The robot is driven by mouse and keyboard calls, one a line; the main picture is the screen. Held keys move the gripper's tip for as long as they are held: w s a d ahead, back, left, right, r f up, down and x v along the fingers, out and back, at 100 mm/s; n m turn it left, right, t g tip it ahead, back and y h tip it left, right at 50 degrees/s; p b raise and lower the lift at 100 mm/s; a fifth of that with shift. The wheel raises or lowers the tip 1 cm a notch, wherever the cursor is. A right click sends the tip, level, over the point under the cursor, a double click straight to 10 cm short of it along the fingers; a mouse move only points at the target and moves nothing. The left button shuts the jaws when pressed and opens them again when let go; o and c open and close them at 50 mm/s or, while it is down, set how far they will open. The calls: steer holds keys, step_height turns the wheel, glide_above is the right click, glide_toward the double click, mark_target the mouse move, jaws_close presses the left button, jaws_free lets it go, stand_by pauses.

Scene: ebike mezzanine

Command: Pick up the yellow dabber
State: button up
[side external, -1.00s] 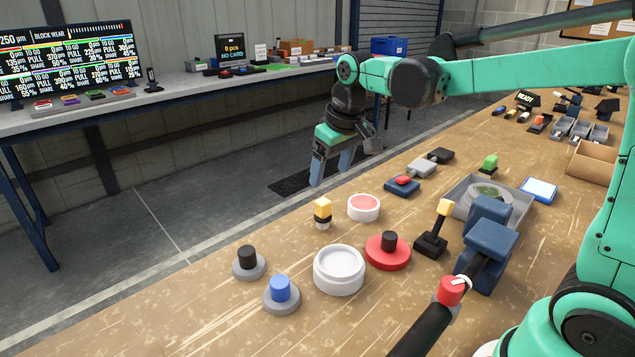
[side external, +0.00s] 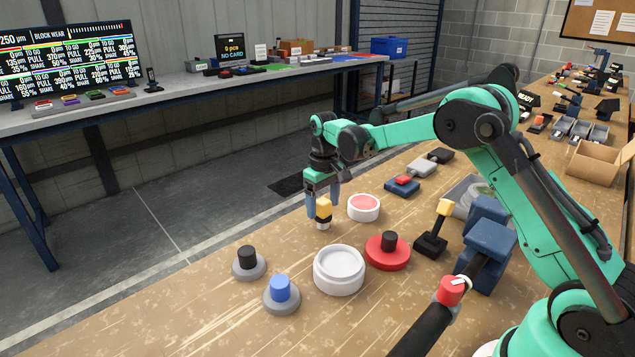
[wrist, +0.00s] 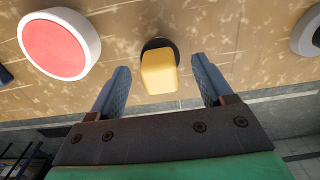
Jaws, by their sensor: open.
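The yellow dabber (side external: 323,212) stands upright on the wooden bench, with a yellow block top, a dark collar and a pale base. In the wrist view its yellow top (wrist: 159,73) lies between and just beyond my two fingertips, with a gap on each side. My gripper (side external: 322,207) is open and points down over the dabber; its blue fingers also show in the wrist view (wrist: 159,78). In the side view a finger stands at the dabber's left edge; I cannot tell whether it touches.
A white round pot with a red pad (side external: 363,207) stands close to the right of the dabber. A white round dish (side external: 339,270), a red base with a black knob (side external: 388,252), and grey-based black (side external: 248,262) and blue (side external: 281,292) knobs stand nearer. The bench's far edge lies just behind.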

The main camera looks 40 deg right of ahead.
mark_target(323, 201)
steer(key=shift+f, duration=0.15)
jaws_close()
step_height(323, 201, up, 10)
steer(key=shift+r, duration=0.1)
stand_by(0.6)
steer(key=c, duration=0.7)
jaws_free()
jaws_close()
